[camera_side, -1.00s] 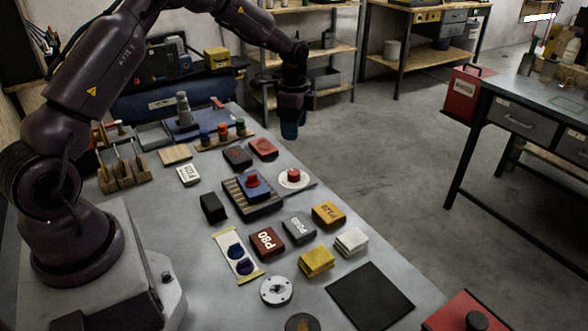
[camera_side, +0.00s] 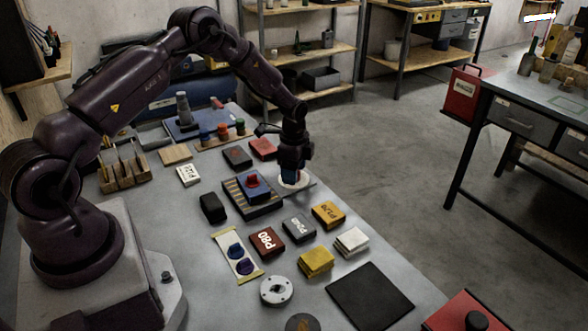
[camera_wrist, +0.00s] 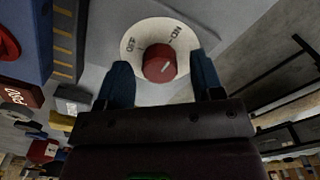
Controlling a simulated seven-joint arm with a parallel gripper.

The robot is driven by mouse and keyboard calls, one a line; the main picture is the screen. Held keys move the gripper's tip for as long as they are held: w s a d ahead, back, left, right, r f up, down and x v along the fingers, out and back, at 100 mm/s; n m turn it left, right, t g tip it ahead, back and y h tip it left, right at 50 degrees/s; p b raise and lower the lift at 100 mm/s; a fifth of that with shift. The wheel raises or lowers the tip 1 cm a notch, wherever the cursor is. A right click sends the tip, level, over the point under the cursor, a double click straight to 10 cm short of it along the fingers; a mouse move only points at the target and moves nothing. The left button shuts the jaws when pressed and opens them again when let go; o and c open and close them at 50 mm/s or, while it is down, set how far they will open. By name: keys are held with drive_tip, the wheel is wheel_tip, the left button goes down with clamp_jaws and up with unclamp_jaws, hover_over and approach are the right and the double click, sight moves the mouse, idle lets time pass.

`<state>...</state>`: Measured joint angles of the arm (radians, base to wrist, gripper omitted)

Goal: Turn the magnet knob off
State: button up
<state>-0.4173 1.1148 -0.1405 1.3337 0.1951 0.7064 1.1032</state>
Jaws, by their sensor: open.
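The magnet knob (camera_wrist: 160,63) is a small red cylinder on a white round dial (camera_wrist: 140,32) with ON and OFF lettering. A pale line marks the knob's top; which label it points to is unclear. In the wrist view my gripper (camera_wrist: 160,68) has its two blue fingers apart, one on each side of the knob. Contact cannot be told. In the side view my gripper (camera_side: 291,174) is lowered over the dial (camera_side: 304,185), pointing down and hiding the knob.
A black slotted tray (camera_side: 262,208) holding a blue block with a red top (camera_side: 252,180) stands left of the dial. An orange box (camera_side: 328,213), a grey box (camera_side: 298,229) and a dark red box (camera_side: 267,242) lie nearer. The table's right edge is close.

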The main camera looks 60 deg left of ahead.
drive_tip(key=shift+c, duration=0.4)
drive_tip(key=c, duration=0.9)
drive_tip(key=shift+o, duration=0.2)
drive_tip(key=shift+n, duration=0.3)
drive_tip(key=n, duration=0.3)
drive_tip(key=shift+n, duration=0.3)
drive_tip(key=n, duration=0.9)
drive_tip(key=shift+n, duration=2.3)
